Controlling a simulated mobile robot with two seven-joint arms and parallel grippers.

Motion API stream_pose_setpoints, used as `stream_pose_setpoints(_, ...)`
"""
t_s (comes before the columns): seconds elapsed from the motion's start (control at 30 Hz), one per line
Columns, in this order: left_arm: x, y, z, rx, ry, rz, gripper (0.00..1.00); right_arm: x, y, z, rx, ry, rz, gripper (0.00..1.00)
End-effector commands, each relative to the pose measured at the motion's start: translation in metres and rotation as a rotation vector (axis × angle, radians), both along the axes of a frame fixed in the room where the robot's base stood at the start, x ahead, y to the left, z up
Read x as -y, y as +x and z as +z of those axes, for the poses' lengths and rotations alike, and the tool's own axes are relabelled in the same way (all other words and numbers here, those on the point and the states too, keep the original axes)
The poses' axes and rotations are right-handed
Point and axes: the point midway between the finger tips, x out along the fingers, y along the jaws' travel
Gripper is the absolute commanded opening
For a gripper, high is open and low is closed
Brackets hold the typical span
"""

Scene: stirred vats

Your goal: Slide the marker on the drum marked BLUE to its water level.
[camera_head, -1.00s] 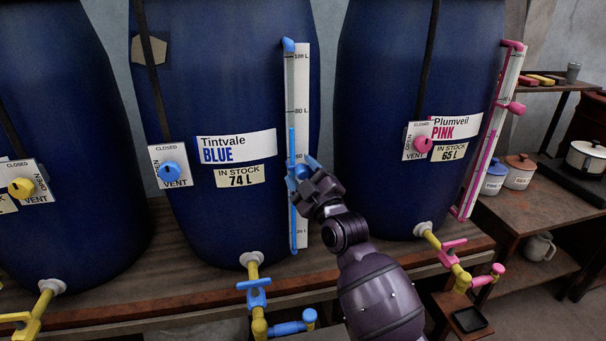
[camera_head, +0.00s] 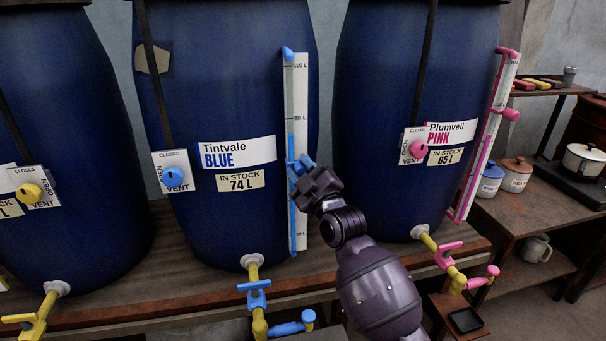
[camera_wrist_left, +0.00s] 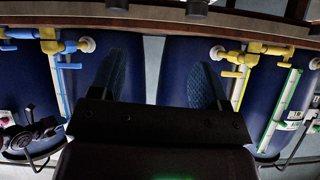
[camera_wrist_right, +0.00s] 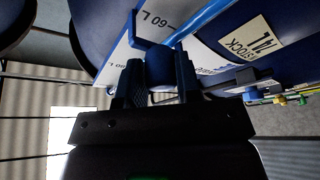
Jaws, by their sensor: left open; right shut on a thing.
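The drum marked BLUE (camera_head: 225,110) stands in the middle of the head view, its stock card reading 74 L. Its white gauge (camera_head: 301,90) runs up the right side, and the blue water column (camera_head: 291,145) ends a little below the 80 L mark. My right gripper (camera_head: 304,171) is shut on the blue marker (camera_head: 301,163), which sits below the top of the water column. In the right wrist view the marker (camera_wrist_right: 159,66) is between the fingers, near the 60 L print. My left gripper (camera_wrist_left: 160,85) is open and empty, outside the head view.
The PINK drum (camera_head: 385,90), with its own gauge and marker (camera_head: 512,115), stands to the right. Another drum (camera_head: 60,110) is at left. A blue tap (camera_head: 255,295) juts out below the BLUE drum. A side table (camera_head: 530,205) holds pots at right.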

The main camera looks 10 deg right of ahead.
Motion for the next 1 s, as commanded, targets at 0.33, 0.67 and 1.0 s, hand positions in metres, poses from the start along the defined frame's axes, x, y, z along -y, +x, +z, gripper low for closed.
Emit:
stream_pose_setpoints(0.33, -0.004, -0.010, 0.029, -0.003, 0.000, 0.014, 0.69, 0.000, -0.001, 0.057, 0.006, 0.004, 0.002, 0.00)
stream_pose_setpoints(0.67, -0.002, -0.004, 0.047, 0.017, -0.004, 0.014, 0.69, 0.000, 0.000, 0.067, -0.002, 0.005, 0.002, 0.00)
stream_pose_setpoints(1.0, -0.002, 0.000, 0.048, 0.023, -0.003, 0.011, 0.69, 0.000, 0.000, 0.065, -0.004, 0.005, 0.002, 0.43)
